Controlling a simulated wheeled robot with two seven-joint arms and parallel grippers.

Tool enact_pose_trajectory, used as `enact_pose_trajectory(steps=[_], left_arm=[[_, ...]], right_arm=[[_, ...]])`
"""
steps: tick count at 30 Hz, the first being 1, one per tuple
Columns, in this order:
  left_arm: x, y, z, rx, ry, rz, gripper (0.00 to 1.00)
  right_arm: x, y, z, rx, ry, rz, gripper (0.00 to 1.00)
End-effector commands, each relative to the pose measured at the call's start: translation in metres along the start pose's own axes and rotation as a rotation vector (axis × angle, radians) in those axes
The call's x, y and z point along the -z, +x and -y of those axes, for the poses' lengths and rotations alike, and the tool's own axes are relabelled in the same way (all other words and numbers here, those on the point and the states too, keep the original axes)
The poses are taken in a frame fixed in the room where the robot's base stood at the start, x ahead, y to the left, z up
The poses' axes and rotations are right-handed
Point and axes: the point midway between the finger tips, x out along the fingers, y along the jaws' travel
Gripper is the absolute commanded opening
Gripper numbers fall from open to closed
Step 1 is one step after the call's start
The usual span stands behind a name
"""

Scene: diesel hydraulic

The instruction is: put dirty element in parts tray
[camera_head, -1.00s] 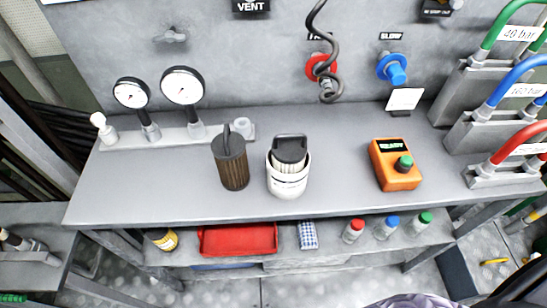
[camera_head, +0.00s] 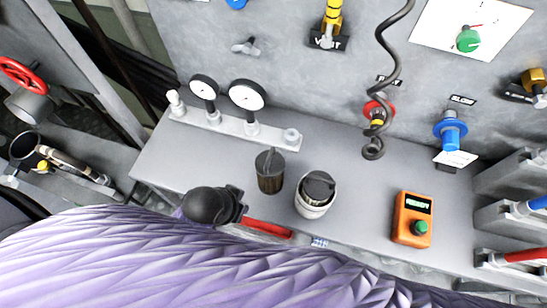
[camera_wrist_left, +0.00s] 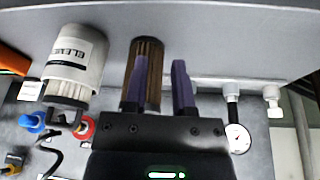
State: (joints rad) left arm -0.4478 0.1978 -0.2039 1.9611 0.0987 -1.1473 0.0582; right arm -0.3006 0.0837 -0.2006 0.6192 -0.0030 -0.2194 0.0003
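The dirty element, a dark brown pleated cylinder with a dark cap and handle (camera_head: 270,171), stands upright on the grey bench. It also shows in the left wrist view (camera_wrist_left: 151,57), partly behind one finger. My left gripper (camera_head: 238,203) is just left of and nearer than the element. In the left wrist view its two purple fingers (camera_wrist_left: 162,75) are apart, with nothing clearly held between them; contact with the element cannot be told. A red tray (camera_head: 267,229) on the shelf below the bench is largely hidden by my arm. My right gripper is not in view.
A white labelled container (camera_head: 312,203) with a black-handled pleated element stands right of the dirty element. An orange tester (camera_head: 411,218) sits farther right. Two gauges (camera_head: 246,95) stand behind. A coiled black hose (camera_head: 383,110) hangs at the back. Bench is clear between container and tester.

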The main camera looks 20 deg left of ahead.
Motion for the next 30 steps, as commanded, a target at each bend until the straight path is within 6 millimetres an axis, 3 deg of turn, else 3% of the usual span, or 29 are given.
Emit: enact_pose_trajectory(steps=[1,3,7,10,15,18,30], left_arm=[[0.027,-0.04,-0.006,-0.03,0.016,-0.05,0.32],[0.059,-0.079,-0.022,-0.123,0.045,-0.126,0.32],[0.086,-0.103,-0.045,-0.326,0.05,-0.176,0.32],[0.092,-0.102,-0.037,-0.424,-0.035,-0.149,0.32],[0.102,-0.096,0.009,-0.459,-0.268,-0.116,0.32],[0.107,-0.089,0.022,-0.46,-0.349,-0.118,0.32],[0.12,-0.023,-0.01,-0.462,-0.355,-0.118,0.32]], right_arm=[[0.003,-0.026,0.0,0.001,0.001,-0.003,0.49],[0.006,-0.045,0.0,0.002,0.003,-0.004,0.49],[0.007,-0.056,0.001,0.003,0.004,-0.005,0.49],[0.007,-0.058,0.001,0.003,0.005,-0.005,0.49],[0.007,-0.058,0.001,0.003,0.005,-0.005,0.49],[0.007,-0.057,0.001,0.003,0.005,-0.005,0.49],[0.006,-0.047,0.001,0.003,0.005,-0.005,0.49]])
